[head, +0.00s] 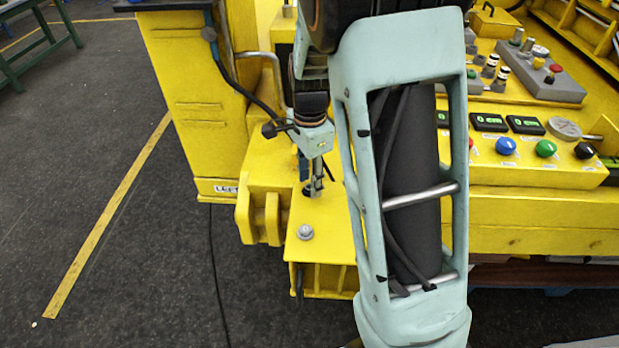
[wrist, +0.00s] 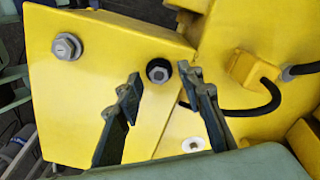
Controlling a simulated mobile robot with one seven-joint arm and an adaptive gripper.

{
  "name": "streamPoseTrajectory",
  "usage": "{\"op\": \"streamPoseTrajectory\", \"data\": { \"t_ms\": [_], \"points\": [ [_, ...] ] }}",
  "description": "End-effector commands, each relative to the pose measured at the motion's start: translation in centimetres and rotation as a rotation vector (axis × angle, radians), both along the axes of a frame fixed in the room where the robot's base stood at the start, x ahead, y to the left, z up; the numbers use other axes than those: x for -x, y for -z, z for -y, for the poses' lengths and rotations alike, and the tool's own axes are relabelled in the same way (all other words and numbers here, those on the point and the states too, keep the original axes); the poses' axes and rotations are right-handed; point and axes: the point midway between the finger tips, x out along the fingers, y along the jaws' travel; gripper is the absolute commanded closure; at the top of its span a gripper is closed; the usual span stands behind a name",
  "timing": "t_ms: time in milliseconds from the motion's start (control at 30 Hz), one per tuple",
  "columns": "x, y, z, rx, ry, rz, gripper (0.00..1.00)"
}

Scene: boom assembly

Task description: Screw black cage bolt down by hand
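The black cage bolt (wrist: 158,71) shows in the wrist view as a dark round head with a lighter middle, set in the yellow plate (wrist: 110,65). My gripper (wrist: 160,78) is open, with one dark finger on each side of the bolt head and visible gaps between them. Whether the fingertips are level with the head or above it, I cannot tell. In the head view my gripper (head: 313,186) points down over the same plate (head: 325,225), and the bolt is mostly hidden by it. How far the bolt is screwed in is not clear.
A grey hex bolt (wrist: 67,46) with a washer sits on the plate's other corner. A pale fastener (wrist: 193,144) lies near the right finger. A black cable loop (wrist: 262,100) crosses the yellow structure on the right. A control panel (head: 535,145) with knobs stands at the right.

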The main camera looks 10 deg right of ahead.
Motion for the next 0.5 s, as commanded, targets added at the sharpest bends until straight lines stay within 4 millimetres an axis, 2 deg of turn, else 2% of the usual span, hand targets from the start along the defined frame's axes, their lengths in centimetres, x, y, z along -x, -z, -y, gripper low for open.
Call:
{"op": "streamPoseTrajectory", "data": {
  "t_ms": [167, 500],
  "points": [
    [-0.1, -2.1, 0.0, 0.0, -0.002, 0.004, 0.65],
    [-0.1, -9.1, 0.0, -0.001, 0.0, 0.007, 0.65]
  ]
}}
